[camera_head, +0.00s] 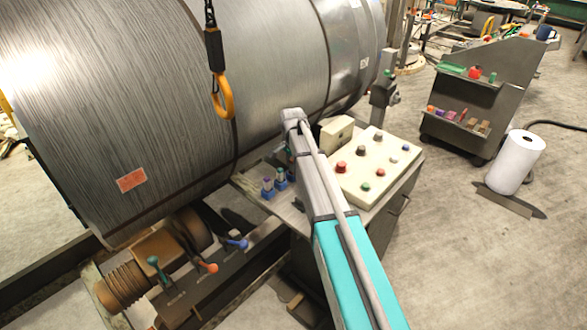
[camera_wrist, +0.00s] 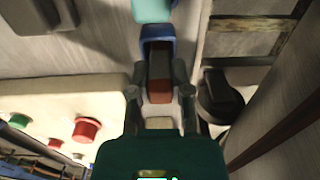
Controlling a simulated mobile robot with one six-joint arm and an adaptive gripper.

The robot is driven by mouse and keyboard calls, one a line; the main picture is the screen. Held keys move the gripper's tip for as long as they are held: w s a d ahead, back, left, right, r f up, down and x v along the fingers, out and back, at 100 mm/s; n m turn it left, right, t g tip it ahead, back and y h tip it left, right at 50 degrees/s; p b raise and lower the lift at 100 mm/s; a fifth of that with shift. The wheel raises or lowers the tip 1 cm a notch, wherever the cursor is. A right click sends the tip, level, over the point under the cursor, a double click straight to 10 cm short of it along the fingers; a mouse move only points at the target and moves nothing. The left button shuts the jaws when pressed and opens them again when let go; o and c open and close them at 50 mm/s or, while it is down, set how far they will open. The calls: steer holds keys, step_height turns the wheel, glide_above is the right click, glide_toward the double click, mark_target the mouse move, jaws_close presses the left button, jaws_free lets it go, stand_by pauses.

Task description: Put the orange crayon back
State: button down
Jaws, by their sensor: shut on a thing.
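In the wrist view my gripper (camera_wrist: 159,90) is shut on a short thing with a dark face and a reddish-orange end, which looks like the orange crayon (camera_wrist: 159,97). A blue holder (camera_wrist: 157,32) lies right beyond it, in line with the fingers; I cannot tell whether the crayon is inside it or just short of it. A teal piece (camera_wrist: 152,8) shows past the holder. In the head view my arm hides the gripper and the crayon.
A cream button panel (camera_head: 375,168) lies right of my arm and close to the gripper in the wrist view (camera_wrist: 50,105). A large metal drum (camera_head: 150,100) rises behind the desk. A yellow hook (camera_head: 222,97) hangs near my arm. Levers (camera_head: 208,267) stand at lower left.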

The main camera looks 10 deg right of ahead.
steer(key=shift+f, duration=0.15)
steer(key=shift+f, duration=0.1)
steer(key=c, duration=0.6)
jaws_free()
steer(key=shift+o, duration=0.2)
step_height(320, 180, up, 12)
steer(key=p, duration=1.2)
stand_by(0.4)
steer(key=shift+s, duration=0.1)
